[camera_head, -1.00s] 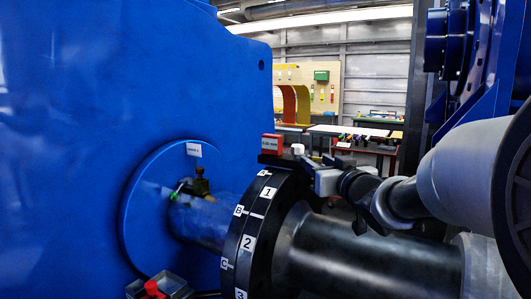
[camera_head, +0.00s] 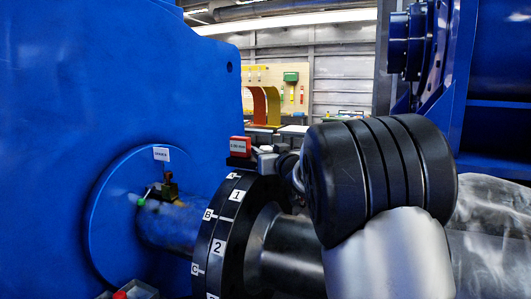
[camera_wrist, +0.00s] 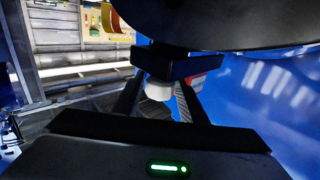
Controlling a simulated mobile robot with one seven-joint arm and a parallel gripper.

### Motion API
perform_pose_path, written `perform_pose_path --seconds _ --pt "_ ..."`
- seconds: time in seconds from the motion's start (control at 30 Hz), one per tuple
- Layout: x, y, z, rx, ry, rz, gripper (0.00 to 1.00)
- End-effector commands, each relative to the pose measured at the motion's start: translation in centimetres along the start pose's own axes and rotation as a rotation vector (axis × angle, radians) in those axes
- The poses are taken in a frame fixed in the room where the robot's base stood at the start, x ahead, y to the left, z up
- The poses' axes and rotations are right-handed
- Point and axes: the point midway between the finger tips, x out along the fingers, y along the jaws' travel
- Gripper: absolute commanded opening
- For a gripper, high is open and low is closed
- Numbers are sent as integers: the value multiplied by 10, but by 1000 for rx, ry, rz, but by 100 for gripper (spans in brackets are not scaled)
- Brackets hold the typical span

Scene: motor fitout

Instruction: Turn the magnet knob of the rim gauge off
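The rim gauge (camera_head: 240,146) shows a red display box on top of the black coupling ring. Its red side also shows in the wrist view (camera_wrist: 197,80), behind the right finger. The white magnet knob (camera_wrist: 158,89) sits under a dark block in the wrist view, between the two fingers of my gripper (camera_wrist: 160,92). The fingers stand apart, one on each side of the knob, with a narrow gap visible. In the head view my gripper (camera_head: 268,163) is at the gauge's right side, mostly hidden by my arm.
The black coupling ring (camera_head: 218,240) carries number and letter labels. A metal shaft (camera_head: 285,250) runs right from it. A blue housing (camera_head: 90,100) fills the left. A small tray with a red item (camera_head: 120,295) is at the bottom left. Blue machinery (camera_head: 490,130) stands at right.

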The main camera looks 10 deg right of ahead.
Motion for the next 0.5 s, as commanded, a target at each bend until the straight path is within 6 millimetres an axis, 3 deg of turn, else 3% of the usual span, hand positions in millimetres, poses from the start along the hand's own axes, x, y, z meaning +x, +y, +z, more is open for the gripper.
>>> perform_pose_path --seconds 0.13,0.3,0.5 --pt "0 0 0 0 0 0 36" --pt "0 0 0 0 0 0 8" --pt "0 1 -1 0 -2 -8 8"
